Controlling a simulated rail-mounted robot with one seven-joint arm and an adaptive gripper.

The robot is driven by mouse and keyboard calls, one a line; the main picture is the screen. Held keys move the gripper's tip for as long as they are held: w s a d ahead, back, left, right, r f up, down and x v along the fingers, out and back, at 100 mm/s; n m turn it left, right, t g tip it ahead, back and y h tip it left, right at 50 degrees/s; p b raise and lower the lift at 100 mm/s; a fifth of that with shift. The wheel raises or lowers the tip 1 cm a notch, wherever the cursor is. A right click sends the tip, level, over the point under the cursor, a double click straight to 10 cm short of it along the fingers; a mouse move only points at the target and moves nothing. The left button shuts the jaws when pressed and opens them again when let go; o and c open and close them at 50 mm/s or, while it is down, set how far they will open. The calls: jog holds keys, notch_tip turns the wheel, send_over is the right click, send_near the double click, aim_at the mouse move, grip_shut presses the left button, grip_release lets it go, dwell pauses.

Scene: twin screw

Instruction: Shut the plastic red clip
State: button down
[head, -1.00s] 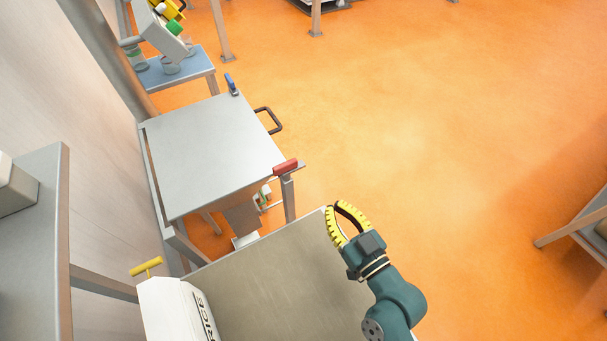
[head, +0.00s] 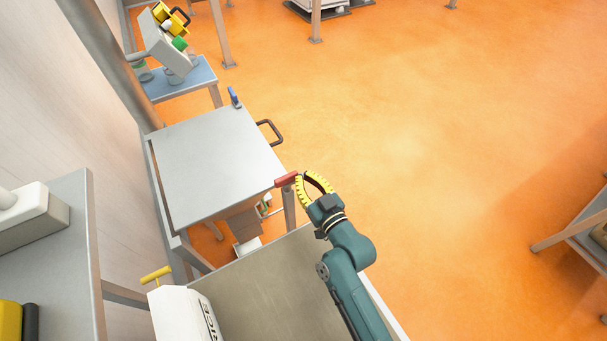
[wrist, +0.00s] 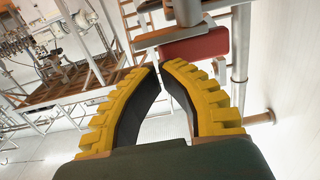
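The red clip (head: 286,179) is at the near right corner of a flat grey metal lid (head: 215,165). In the head view it lies level, pointing along the lid's near edge. It also shows in the wrist view (wrist: 195,47), just beyond my fingertips. My gripper (head: 303,174) has yellow ribbed fingers with black inner pads. It is at the clip's right end; I cannot tell whether it touches. In the wrist view its fingertips (wrist: 158,67) come together with only a sliver between them and hold nothing.
A blue clip (head: 234,97) stands upright at the lid's far corner. A dark handle (head: 270,132) sticks out on the lid's right side. A grey work surface (head: 255,290) and a white machine with a yellow T-handle (head: 156,274) are nearer. Orange floor to the right is open.

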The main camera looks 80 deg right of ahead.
jog(key=shift+w+d, duration=0.25)
